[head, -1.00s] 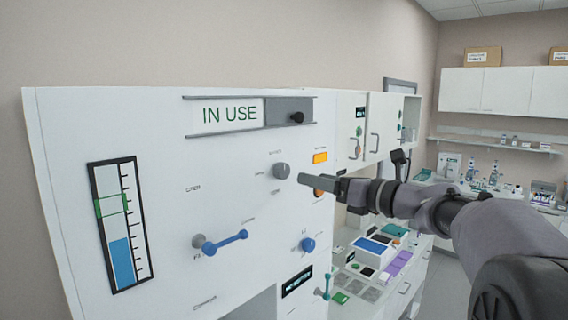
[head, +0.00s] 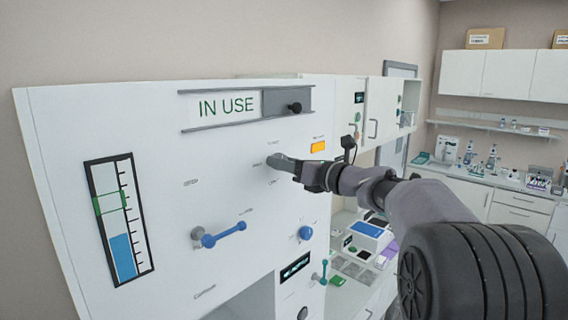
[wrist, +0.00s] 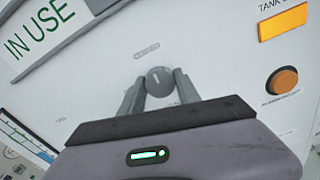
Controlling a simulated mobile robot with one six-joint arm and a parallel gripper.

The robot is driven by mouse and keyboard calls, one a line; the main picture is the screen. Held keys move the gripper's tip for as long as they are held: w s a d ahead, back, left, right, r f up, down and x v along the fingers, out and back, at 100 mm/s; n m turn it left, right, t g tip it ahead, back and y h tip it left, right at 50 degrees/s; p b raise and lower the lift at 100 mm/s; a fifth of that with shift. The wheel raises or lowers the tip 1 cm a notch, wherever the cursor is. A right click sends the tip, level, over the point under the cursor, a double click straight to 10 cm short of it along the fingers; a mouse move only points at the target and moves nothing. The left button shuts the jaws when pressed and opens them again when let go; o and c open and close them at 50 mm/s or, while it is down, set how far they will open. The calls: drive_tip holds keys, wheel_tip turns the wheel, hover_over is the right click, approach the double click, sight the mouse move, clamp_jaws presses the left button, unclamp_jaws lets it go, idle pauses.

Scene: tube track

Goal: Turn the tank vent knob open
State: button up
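A round grey knob (wrist: 158,80) with a pale pointer line stands on the white panel (head: 165,160). I take it as the tank vent knob, but its label is too small to read. Its pointer is roughly upright in the wrist view. In the wrist view one finger is on each side of the knob, with narrow gaps at most. The fingers are apart, and I see no firm grip on it.
Above the knob is a slider (head: 294,107) beside an IN USE sign (head: 227,106). To its right are an orange label (head: 318,147) and an orange button (wrist: 282,80). Below are a blue lever (head: 226,234) and a blue knob (head: 305,233). A level gauge (head: 122,258) is at left.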

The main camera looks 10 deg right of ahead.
clamp_jaws()
drive_tip(key=shift+f+n+b, duration=0.1)
drive_tip(key=shift+n+b, duration=0.2)
drive_tip(key=shift+b, duration=0.05)
drive_tip(key=shift+n+b, duration=6.8)
drive_tip(key=shift+n, duration=1.8)
